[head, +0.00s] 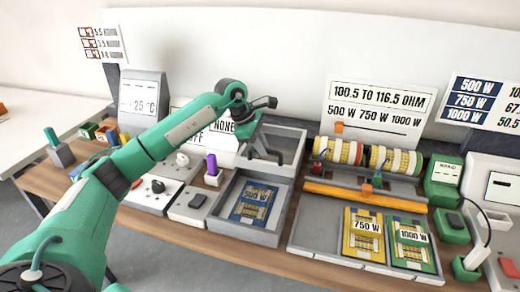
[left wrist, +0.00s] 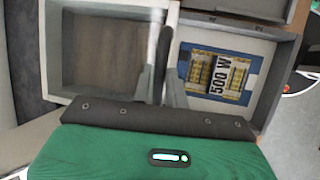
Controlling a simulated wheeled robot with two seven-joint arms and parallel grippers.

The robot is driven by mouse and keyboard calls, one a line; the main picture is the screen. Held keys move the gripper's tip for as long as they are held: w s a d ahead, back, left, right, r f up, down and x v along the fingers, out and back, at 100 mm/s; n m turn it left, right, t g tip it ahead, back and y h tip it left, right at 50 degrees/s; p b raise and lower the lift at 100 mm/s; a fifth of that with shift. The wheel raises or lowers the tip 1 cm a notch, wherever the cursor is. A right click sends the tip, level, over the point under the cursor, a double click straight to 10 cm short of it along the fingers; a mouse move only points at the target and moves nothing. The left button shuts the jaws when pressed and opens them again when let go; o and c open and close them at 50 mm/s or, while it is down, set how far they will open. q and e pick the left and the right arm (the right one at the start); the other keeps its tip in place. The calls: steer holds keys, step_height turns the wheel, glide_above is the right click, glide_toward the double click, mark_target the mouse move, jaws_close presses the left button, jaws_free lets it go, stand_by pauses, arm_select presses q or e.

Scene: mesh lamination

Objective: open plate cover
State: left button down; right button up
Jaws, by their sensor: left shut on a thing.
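A grey tray (head: 222,222) holds a blue 500 W plate (head: 254,203), which lies uncovered. Behind it is a pale grey, box-like frame (head: 303,150) that looks like the plate cover. In the left wrist view the frame (left wrist: 55,60) is left of the tray (left wrist: 262,100) and its plate (left wrist: 215,76). My left gripper (head: 266,155) reaches down at the frame's near side. Its fingers (left wrist: 163,60) are shut on what looks like the cover's edge, between frame and tray. My right gripper is not in view.
To the right, a yellow 750 W plate (head: 363,235) and a green 1000 W plate (head: 411,243) lie before an orange bar (head: 365,196) and rollers. A purple-handled item (head: 212,168) and switch boxes (head: 150,195) stand left of the tray.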

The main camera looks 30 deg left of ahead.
arm_select(q)
steer(key=c, duration=1.4)
jaws_free()
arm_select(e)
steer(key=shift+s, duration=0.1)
arm_select(q)
steer(key=shift+r, duration=0.1)
